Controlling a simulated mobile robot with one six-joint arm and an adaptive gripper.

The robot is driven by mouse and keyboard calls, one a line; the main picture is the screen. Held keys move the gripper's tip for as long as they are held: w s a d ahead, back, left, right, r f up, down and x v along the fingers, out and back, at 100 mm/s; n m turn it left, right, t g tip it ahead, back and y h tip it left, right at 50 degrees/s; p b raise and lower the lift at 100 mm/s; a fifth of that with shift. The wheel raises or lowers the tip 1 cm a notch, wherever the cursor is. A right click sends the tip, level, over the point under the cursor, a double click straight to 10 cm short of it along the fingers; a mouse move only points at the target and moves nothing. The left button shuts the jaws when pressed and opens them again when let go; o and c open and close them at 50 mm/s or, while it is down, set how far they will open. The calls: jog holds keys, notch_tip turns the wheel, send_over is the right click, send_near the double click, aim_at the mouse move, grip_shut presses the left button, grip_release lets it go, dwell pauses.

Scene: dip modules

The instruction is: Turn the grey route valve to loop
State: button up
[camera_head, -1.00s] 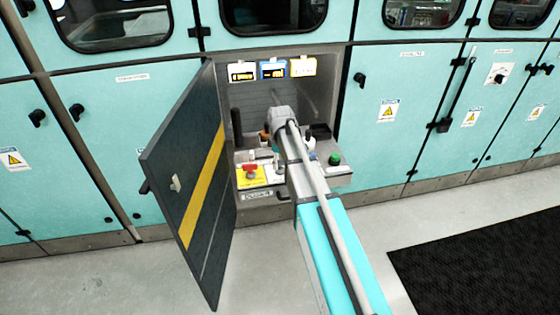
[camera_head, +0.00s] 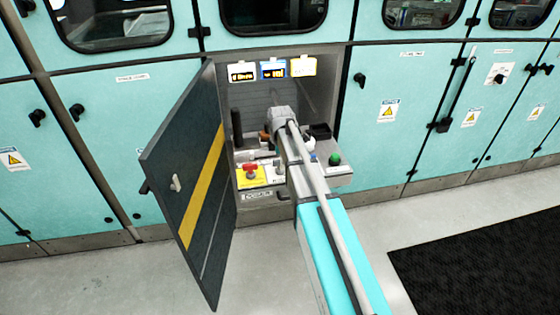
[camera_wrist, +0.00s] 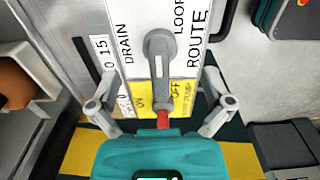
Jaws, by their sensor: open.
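The grey route valve (camera_wrist: 158,62) is in the wrist view, on a white plate marked ROUTE, with DRAIN to its left and LOOP to its right. Its lever points down the picture, towards my gripper. A red piece (camera_wrist: 163,121) shows at the lever's lower end; I cannot tell whether it belongs to the lever. My gripper (camera_wrist: 158,108) is open, with one finger on each side of the lever's lower end and a gap on both sides. In the head view my arm hides the valve and the fingertips.
An open dark door (camera_head: 187,190) with a yellow stripe stands left of the recess. A red button on a yellow base (camera_head: 250,173) and a green button (camera_head: 335,159) flank my arm. Three small displays (camera_head: 272,69) hang above. A dark block (camera_wrist: 285,145) lies right of the gripper.

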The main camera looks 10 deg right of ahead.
jog(key=shift+r+p, duration=6.85)
jog(key=shift+r, duration=0.3)
jog(key=s+r+m+p, duration=0.3)
jog(key=s+m, duration=1.5)
jog(key=s, duration=0.4)
jog(key=shift+s+a, duration=0.25)
jog(key=shift+a, duration=0.05)
